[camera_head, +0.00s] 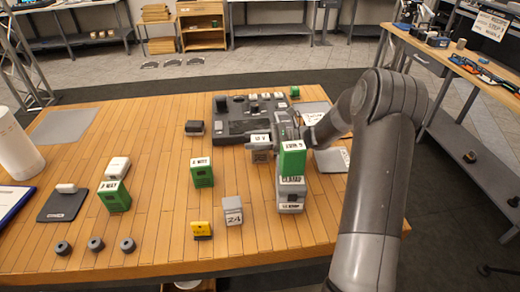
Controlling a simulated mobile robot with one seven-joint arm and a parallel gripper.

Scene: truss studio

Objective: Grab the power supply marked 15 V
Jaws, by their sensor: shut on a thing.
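The power supply marked 15 V (260,156) is a grey block with a white label on its upper part. It stands in front of the large dark tray, just left of my gripper (274,137). My gripper comes in from the right and is shut on this supply; the fingertips are partly hidden. I cannot tell whether the supply is clear of the table.
A stack of grey blocks (291,196) with a green block (292,160) on top stands close in front of my gripper. Green blocks (202,172) (114,197), a grey block marked 24 (232,211) and a yellow block (201,230) stand leftward. The dark tray (232,127) lies behind.

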